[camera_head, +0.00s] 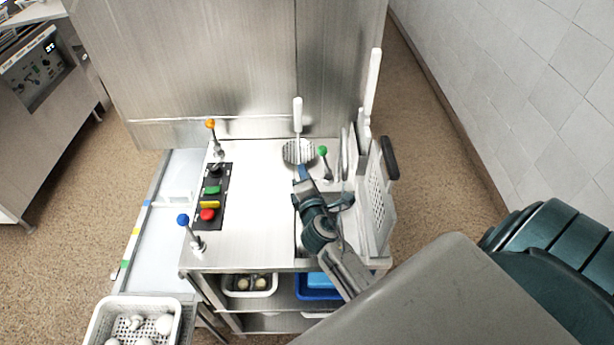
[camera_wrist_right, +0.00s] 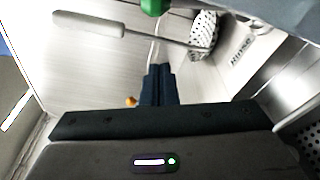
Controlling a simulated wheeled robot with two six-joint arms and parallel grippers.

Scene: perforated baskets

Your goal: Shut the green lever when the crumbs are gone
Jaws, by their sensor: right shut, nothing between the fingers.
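The green lever (camera_head: 322,151) stands at the back right of the steel counter, its knob up and its stem leaning slightly. Its green knob also shows at the top edge of the right wrist view (camera_wrist_right: 152,7). My right gripper (camera_head: 303,172) is just left of and in front of the lever, apart from it. In the right wrist view its dark fingers (camera_wrist_right: 158,76) are together with nothing between them. A perforated skimmer (camera_head: 298,152) with a white handle lies behind the gripper. I cannot make out any crumbs. My left gripper is not in view.
An orange lever (camera_head: 210,125) and a blue lever (camera_head: 184,220) stand on the counter's left side, near a black button panel (camera_head: 212,196). White upright racks (camera_head: 377,205) border the right. A white perforated basket (camera_head: 102,318) sits at front left. The counter's middle is clear.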

